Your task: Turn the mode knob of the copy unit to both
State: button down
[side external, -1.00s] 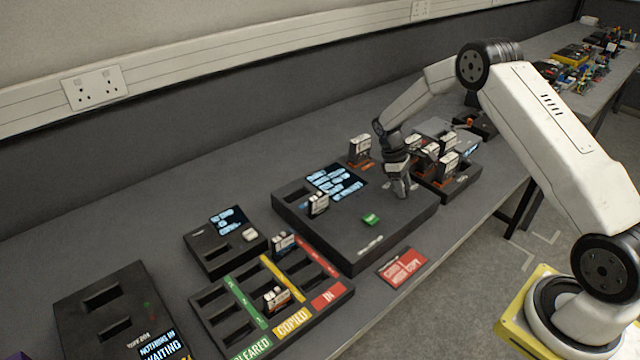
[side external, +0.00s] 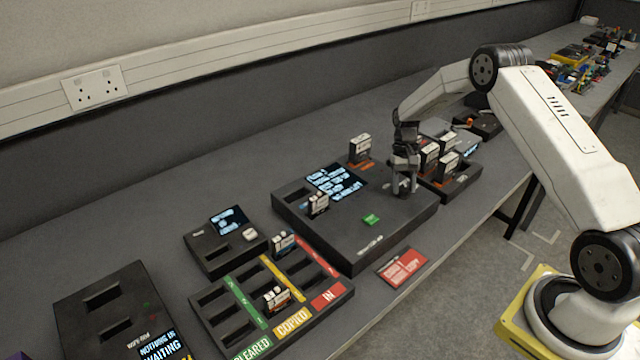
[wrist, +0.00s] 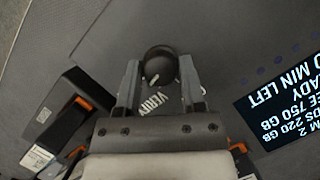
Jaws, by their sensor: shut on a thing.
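The copy unit (side external: 300,228) is a wide dark box in the middle of the bench, with a lit text screen (side external: 333,182) and a green button (side external: 371,219) on top. Its screen also shows at the right of the wrist view (wrist: 285,100). My gripper (side external: 403,190) points down over the unit's right part. In the wrist view my gripper (wrist: 160,80) is shut on the mode knob (wrist: 158,62), a round black knob with a pale pointer mark. The word VERIFY is printed beside the knob, on the side nearer my wrist. Other mode labels are hidden.
A card (side external: 318,204) stands in the unit's left part. A rack of upright cards (side external: 447,165) is close to the right of my gripper. A sorting tray (side external: 232,318) and a red card (side external: 403,267) lie to the left and front.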

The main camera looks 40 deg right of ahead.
jog(key=shift+m+t+y, duration=0.3)
jog(key=shift+m, duration=0.7)
jog(key=shift+c, duration=1)
grip_release()
jog(key=v, duration=0.8)
jog(key=shift+s, duration=0.1)
